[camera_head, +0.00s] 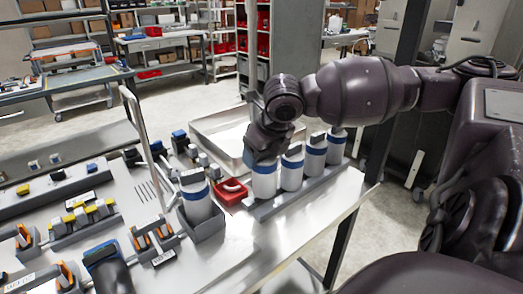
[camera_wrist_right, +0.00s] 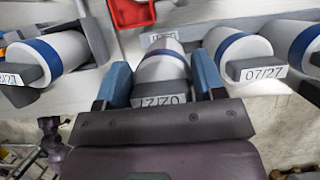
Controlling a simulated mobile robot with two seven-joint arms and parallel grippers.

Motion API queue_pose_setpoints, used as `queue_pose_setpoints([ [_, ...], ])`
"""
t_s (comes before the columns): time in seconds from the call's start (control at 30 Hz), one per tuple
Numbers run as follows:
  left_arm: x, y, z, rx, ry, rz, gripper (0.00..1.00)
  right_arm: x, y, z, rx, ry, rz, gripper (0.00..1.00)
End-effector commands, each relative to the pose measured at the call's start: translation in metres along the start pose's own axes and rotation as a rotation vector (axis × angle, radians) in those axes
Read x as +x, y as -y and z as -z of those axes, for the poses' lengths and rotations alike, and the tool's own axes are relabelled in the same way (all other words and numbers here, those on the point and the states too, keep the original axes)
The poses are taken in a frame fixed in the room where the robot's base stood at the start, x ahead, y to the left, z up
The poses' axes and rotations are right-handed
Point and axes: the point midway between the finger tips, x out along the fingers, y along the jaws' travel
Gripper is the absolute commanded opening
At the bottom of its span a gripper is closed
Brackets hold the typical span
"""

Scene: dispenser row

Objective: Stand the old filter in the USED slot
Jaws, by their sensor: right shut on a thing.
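My right gripper (camera_head: 264,160) is shut on a white filter (camera_head: 264,182) with a blue band, the nearest of a row along the grey rack (camera_head: 315,184). In the right wrist view the gripper (camera_wrist_right: 163,76) has its blue fingers on both sides of this filter (camera_wrist_right: 163,64). Another banded filter (camera_head: 195,204) stands in a separate grey holder (camera_head: 207,231) to the left. No USED marking is legible. My left gripper is not visible.
Three more filters (camera_head: 291,170) stand close behind the held one; one (camera_wrist_right: 238,50) reads 07/27. A red tray (camera_head: 231,191) lies between the holder and the rack. A metal tray (camera_head: 215,127) is behind.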

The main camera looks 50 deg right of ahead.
Motion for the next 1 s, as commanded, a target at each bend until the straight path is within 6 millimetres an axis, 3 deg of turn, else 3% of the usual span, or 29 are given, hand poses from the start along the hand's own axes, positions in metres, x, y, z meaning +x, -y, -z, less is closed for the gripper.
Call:
queue_pose_setpoints([
  [0.97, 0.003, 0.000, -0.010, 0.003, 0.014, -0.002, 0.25, 0.026, 0.000, 0.011, -0.001, -0.001, -0.001, 0.17],
  [1.0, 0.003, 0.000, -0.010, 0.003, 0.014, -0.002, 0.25, 0.025, 0.000, 0.011, -0.001, 0.000, -0.001, 0.68],
])
